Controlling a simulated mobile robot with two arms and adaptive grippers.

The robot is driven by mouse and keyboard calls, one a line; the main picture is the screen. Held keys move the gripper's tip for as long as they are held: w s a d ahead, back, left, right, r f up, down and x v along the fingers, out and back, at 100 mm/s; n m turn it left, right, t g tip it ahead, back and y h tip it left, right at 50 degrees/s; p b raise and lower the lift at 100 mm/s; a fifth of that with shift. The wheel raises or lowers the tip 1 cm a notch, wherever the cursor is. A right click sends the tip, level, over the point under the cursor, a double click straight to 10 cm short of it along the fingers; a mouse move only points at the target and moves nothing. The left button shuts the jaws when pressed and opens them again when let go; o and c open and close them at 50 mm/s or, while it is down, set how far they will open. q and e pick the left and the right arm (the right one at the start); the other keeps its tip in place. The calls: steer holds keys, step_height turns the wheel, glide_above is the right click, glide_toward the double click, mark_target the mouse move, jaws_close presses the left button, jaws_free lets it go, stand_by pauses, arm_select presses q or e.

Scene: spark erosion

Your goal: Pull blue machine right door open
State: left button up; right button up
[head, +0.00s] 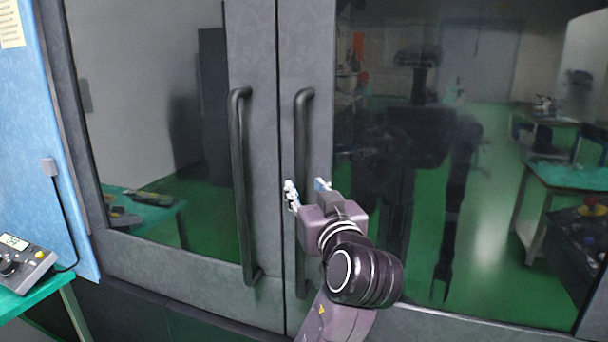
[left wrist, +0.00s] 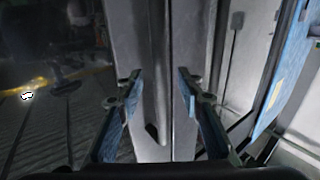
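The machine's right door (head: 440,250) is a dark grey frame around a large reflective pane. Its long vertical handle (head: 302,128) is beside the seam with the left door (head: 190,275). Both doors look shut. My left gripper (head: 306,190) is open at the lower half of the right door's handle, with one finger on each side of the bar. In the left wrist view, the handle (left wrist: 156,100) stands between the two spread fingers of my left gripper (left wrist: 160,88), with gaps visible beside it. My right gripper is not in view.
The left door's handle (head: 238,180) runs parallel, close to the left of my gripper. A blue side panel (head: 40,130) stands at the left. A green-topped table (head: 40,300) with a meter (head: 22,264) is at the lower left. The pane mirrors the room.

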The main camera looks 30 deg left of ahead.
mark_target(301, 182)
arm_select(q)
steer(key=p+x, duration=0.1)
steer(key=x, duration=0.4)
steer(key=shift+w+a+p, duration=0.1)
steer(key=shift+a+p, duration=0.1)
steer(key=shift+p, duration=0.2)
steer(key=shift+w+a+f, duration=0.1)
steer(key=shift+w+a, duration=0.05)
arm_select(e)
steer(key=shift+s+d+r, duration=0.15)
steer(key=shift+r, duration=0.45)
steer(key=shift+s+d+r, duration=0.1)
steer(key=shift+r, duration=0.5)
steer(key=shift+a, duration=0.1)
arm_select(q)
steer(key=c, duration=0.4)
jaws_close()
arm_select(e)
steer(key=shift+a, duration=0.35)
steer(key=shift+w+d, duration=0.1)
